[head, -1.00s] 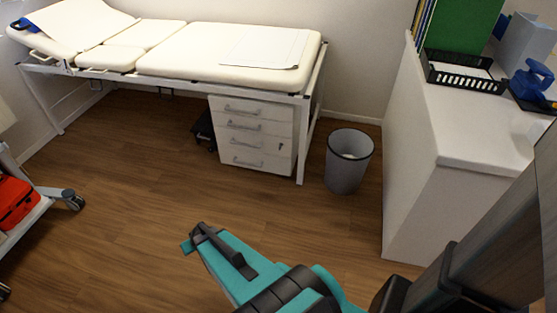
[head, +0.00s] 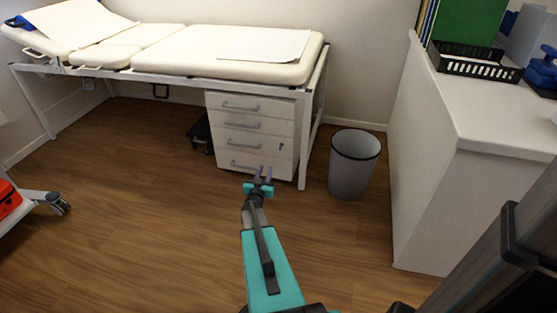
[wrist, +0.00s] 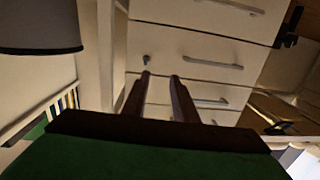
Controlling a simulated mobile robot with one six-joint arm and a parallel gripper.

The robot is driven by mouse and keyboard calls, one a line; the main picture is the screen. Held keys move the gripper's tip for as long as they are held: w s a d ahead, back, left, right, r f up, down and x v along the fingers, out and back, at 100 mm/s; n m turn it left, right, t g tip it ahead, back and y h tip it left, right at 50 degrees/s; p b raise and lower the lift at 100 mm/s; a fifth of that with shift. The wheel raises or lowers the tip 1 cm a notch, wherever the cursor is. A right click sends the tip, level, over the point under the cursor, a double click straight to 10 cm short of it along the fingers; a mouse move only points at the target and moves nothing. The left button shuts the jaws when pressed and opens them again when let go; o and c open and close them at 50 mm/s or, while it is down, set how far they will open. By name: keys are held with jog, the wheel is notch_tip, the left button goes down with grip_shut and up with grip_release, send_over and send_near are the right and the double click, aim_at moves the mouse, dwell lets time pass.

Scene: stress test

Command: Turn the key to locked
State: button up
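A small dark key (head: 281,146) sits in the lock on the right side of the white drawer unit (head: 212,150) under the couch. In the wrist view the key (wrist: 146,60) shows just beyond the tip of the left finger. The picture is too small to tell which way the key is turned. My gripper (head: 264,170) is open and empty. In the head view it overlaps the bottom drawer, below and left of the key. In the wrist view its two fingers (wrist: 160,76) stand apart, pointing at the drawer fronts, with the key seemingly untouched.
A grey waste bin (head: 352,170) stands right of the drawers, beside the couch leg. A white counter (head: 440,180) fills the right. The examination couch (head: 180,50) overhangs the drawers. A cart with a red item (head: 8,198) is at left. The floor between is clear.

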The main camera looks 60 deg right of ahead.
aim_at(280, 149)
jog(key=shift+s+d+r+m+g+h, duration=0.15)
jog(key=shift+s+d+m+g+h, duration=0.15)
jog(key=shift+s+d, duration=0.3)
jog(key=shift+s+d+r+m+g+h, duration=0.2)
jog(key=shift+s+d+g, duration=0.2)
jog(key=shift+s+d, duration=0.15)
jog(key=shift+w+d+f, duration=0.1)
jog(key=shift+b+x, duration=1.95)
jog(key=shift+x, duration=4.75)
jog(key=shift+w, duration=0.1)
